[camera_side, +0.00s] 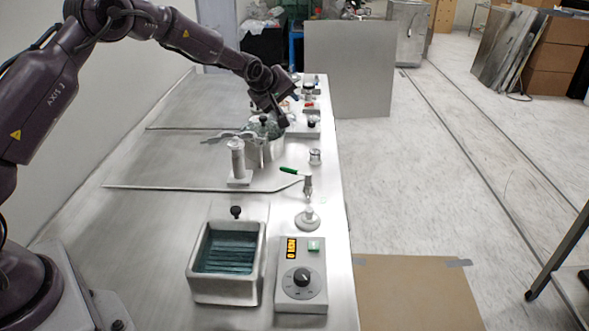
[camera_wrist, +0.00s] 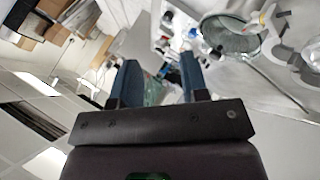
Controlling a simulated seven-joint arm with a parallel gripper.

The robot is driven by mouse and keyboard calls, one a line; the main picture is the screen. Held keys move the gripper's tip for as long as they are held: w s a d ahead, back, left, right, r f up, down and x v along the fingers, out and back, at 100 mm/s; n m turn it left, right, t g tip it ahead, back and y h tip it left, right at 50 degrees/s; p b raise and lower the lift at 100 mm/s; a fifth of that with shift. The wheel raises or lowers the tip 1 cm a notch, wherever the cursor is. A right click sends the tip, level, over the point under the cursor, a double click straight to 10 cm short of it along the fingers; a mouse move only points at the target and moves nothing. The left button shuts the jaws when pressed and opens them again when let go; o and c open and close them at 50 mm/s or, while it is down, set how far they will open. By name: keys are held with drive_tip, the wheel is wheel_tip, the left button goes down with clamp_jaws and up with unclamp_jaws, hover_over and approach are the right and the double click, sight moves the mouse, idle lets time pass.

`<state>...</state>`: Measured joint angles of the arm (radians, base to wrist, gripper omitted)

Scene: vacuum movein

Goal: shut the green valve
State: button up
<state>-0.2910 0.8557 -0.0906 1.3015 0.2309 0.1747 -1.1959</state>
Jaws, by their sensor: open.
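The green valve (camera_side: 291,171) is a green lever handle on a small metal body at the right part of the bench, in the side view. A thin metal pipe (camera_side: 200,188) runs to it from the left. My gripper (camera_side: 284,118) is farther back on the bench, above and behind the valve and apart from it, near a glass vessel. In the wrist view my gripper (camera_wrist: 160,75) shows two blue fingers spread apart with nothing between them. I cannot make out the green valve in the wrist view.
A glass vessel (camera_side: 264,128) with a black knob stands close to my gripper; it also shows in the wrist view (camera_wrist: 228,35). A white clamp stand (camera_side: 237,160) is left of the valve. A framed bath (camera_side: 229,285) and control box (camera_side: 301,262) stand in front.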

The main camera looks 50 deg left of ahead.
drive_tip(key=s+d+r+n+t+h, duration=0.25)
drive_tip(key=s+d+n+t, duration=0.2)
drive_tip(key=s+t, duration=0.3)
approach(287, 171)
drive_tip(key=shift+g+y, duration=0.25)
drive_tip(key=shift+g, duration=0.1)
drive_tip(key=w, duration=0.5)
drive_tip(key=shift+w+d, duration=0.1)
drive_tip(key=shift+d, duration=0.1)
drive_tip(key=shift+w+f, duration=0.1)
drive_tip(key=shift+f, duration=0.1)
drive_tip(key=shift+w+f, duration=0.1)
drive_tip(key=shift+w, duration=0.15)
drive_tip(key=shift+w+f, duration=0.2)
drive_tip(key=shift+w, duration=0.9)
drive_tip(key=shift+w+f, duration=0.2)
drive_tip(key=shift+w, duration=0.95)
drive_tip(key=shift+w+f, duration=0.15)
drive_tip(key=shift+w, duration=0.95)
clamp_jaws()
